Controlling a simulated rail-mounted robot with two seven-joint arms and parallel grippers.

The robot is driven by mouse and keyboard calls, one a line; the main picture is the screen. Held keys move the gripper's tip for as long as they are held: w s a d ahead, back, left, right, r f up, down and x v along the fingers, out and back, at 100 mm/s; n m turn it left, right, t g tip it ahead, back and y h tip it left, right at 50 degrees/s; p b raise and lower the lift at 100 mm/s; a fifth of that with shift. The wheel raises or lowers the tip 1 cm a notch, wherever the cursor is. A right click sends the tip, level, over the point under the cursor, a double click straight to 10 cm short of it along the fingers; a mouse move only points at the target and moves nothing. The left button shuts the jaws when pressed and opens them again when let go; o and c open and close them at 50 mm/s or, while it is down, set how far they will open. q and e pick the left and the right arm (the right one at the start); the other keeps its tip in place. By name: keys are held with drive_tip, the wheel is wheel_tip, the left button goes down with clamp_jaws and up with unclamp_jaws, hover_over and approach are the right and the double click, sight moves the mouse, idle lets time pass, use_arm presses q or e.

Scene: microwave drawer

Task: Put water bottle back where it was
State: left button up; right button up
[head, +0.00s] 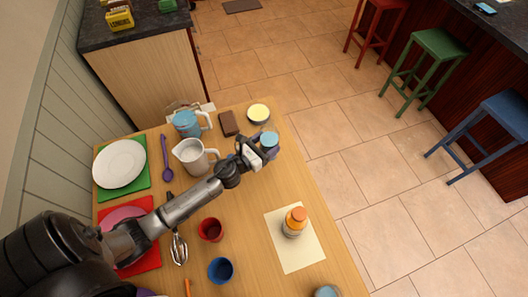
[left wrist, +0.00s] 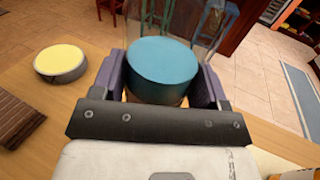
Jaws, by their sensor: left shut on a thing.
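The water bottle, seen mostly as its blue round cap (head: 269,139), is at the right edge of the wooden table in the head view. My left gripper (head: 258,149) is shut on it. In the left wrist view the blue cap (left wrist: 163,70) sits between the two purple-grey fingers. The lower part of the bottle is mostly hidden by the gripper, so I cannot tell whether its base touches the table. My right gripper is not in view.
On the table (head: 255,195) stand an orange-capped bottle (head: 294,222) on a cream sheet (head: 305,258), a white pitcher (head: 193,158), a blue pitcher (head: 187,122), a red cup (head: 210,229), a blue cup (head: 221,270) and a yellow-topped tin (head: 258,114). Bare wood lies between the gripper and the sheet.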

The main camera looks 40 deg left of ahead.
sight(264, 150)
use_arm(q)
drive_tip(key=shift+s+a+f, duration=0.1)
drive_tip(key=shift+a+f, duration=0.2)
drive_tip(key=shift+a, duration=0.2)
drive_tip(key=shift+f, duration=0.1)
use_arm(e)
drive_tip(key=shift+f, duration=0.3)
use_arm(q)
wheel_tip(264, 150, down, 3)
drive_tip(key=shift+b, duration=1.05)
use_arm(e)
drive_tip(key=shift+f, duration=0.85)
use_arm(q)
drive_tip(key=shift+f, duration=0.35)
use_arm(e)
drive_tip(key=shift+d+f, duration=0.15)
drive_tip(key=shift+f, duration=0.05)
use_arm(q)
drive_tip(key=shift+f+b, duration=0.3)
drive_tip(key=shift+b, duration=0.15)
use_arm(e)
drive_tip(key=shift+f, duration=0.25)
use_arm(q)
drive_tip(key=o, duration=1.2)
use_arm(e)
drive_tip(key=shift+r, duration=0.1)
